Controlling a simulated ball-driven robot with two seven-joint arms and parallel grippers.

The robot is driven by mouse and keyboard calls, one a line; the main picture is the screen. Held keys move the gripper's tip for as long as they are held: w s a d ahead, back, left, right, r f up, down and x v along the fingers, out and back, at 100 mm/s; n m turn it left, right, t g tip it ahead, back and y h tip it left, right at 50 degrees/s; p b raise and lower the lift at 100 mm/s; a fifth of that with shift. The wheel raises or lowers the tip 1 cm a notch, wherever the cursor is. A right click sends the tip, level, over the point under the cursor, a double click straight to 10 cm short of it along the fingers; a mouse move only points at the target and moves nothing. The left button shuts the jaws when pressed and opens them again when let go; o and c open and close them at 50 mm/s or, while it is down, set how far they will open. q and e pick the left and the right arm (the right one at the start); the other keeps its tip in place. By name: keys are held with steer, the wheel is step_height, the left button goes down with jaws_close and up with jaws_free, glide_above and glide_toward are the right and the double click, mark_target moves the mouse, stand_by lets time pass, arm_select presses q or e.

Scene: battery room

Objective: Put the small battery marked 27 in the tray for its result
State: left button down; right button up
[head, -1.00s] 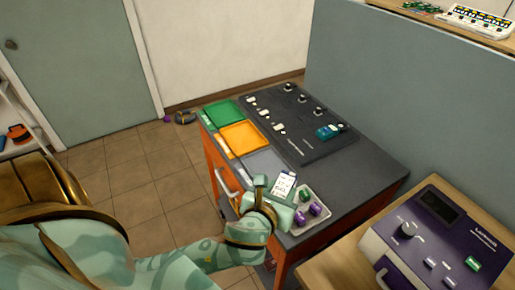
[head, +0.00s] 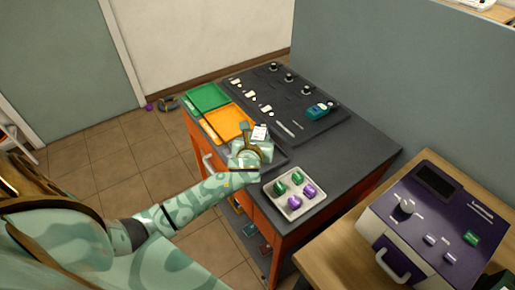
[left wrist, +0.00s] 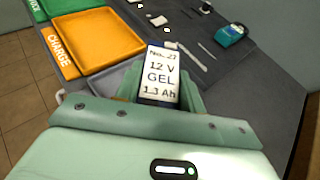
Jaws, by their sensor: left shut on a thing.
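The small battery (left wrist: 161,75) has a white label reading No. 27, 12 V GEL, 1.3 Ah. It also shows as a white patch in the head view (head: 260,132). My left gripper (head: 256,143) is shut on it and holds it over the grey tray (left wrist: 112,80), close to the orange tray's near edge. The orange tray (head: 229,121), labelled CHARGE in the wrist view, lies just beyond. The green tray (head: 208,97) is behind that, its label only partly readable. The grey tray is mostly hidden by my gripper. My right gripper is out of view.
A pale tray (head: 295,208) with green and purple cells sits at the table's near corner. A dark board (head: 300,105) holds knobs, white pieces and a teal tester (head: 318,111). A purple instrument (head: 434,225) stands on a wooden bench at right. A grey partition stands behind.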

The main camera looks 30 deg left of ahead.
arm_select(q)
steer(key=f, duration=0.1)
steer(key=f+b, duration=0.2)
steer(key=f, duration=0.1)
steer(key=shift+w+a, duration=0.25)
steer(key=shift+a, duration=0.1)
steer(key=shift+r, duration=0.15)
steer(key=c, duration=0.9)
jaws_free()
steer(key=shift+o, duration=0.2)
steer(key=shift+s, duration=0.1)
steer(key=shift+s+d+r, duration=0.1)
steer(key=shift+s+d, duration=0.1)
steer(key=p+v, duration=0.3)
steer(key=v, duration=0.7)
steer(key=shift+s+p, duration=0.15)
steer(key=shift+p, duration=0.15)
steer(key=shift+s+d+r, duration=0.25)
steer(key=shift+s+d, duration=0.05)
steer(key=shift+s, duration=0.2)
